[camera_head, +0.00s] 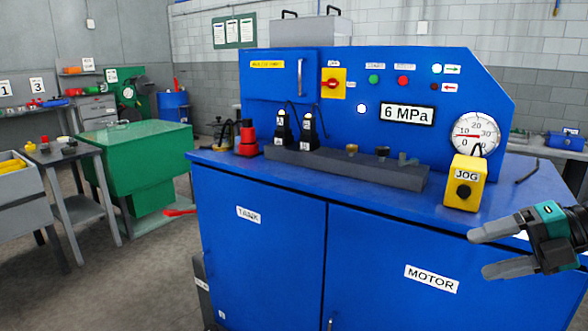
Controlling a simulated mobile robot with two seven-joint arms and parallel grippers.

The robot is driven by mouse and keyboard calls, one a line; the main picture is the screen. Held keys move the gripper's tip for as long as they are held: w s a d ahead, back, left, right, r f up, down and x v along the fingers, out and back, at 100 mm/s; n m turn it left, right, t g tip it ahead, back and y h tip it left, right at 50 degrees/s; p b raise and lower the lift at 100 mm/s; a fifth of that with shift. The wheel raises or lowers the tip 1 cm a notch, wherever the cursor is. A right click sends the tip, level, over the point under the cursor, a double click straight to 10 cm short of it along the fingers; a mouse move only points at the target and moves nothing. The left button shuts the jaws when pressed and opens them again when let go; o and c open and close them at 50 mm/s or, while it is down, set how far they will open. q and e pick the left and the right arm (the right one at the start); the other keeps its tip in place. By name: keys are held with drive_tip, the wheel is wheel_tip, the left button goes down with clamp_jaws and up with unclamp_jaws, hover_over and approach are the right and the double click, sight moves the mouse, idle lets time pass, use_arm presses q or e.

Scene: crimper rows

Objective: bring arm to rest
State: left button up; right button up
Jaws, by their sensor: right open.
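My right gripper (486,252) is at the lower right, in front of the blue hydraulic cabinet (265,265). Its two grey fingers point left and are spread apart, with nothing between them. Part of its teal and black body shows, and the picture's right edge cuts off the arm. My left gripper is not in view.
The cabinet top carries a yellow JOG box (466,183), a dark manifold block (345,168) and a red fitting (248,138). A gauge (475,134) and a 6 MPa display (407,114) are on the back panel.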

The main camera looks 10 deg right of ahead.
drive_tip(key=s+a+f+m+t+h, duration=0.2)
drive_tip(key=s+f+m+t+h, duration=0.15)
drive_tip(key=f+m, duration=0.65)
drive_tip(key=s+a+f+m+t+h, duration=0.2)
drive_tip(key=f+m+t, duration=0.45)
drive_tip(key=f, duration=0.65)
drive_tip(key=s+a+f+m+g+h, duration=0.1)
drive_tip(key=s+a+f+m+g, duration=0.1)
drive_tip(key=s+a+f+m, duration=0.2)
drive_tip(key=s+a+f+m+g+h, duration=0.1)
drive_tip(key=s+a+f+m+g, duration=0.2)
drive_tip(key=a+f+m, duration=0.3)
drive_tip(key=s+a+m, duration=0.1)
drive_tip(key=a, duration=0.4)
drive_tip(key=shift+a+m+h, duration=0.2)
drive_tip(key=shift+m+h, duration=0.15)
